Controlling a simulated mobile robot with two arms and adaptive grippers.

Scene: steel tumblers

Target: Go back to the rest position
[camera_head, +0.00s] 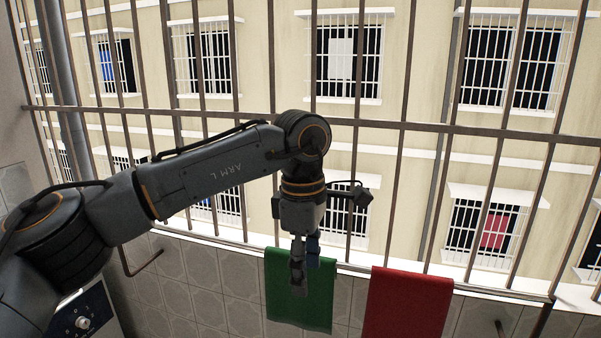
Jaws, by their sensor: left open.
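My left arm reaches in from the left and bends down at the wrist in the head view. My left gripper (302,268) points downward in front of a green towel (320,300) and covers part of it. Its fingers are open, and I see nothing between them. I cannot tell whether the gripper touches the towel. My right gripper is not in view. No steel tumblers show.
A red towel (408,303) hangs on the rail right of the green one. Window bars (400,120) span the view above a tiled wall (215,290). A white appliance with a knob (83,322) stands at the lower left. A building with barred windows is outside.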

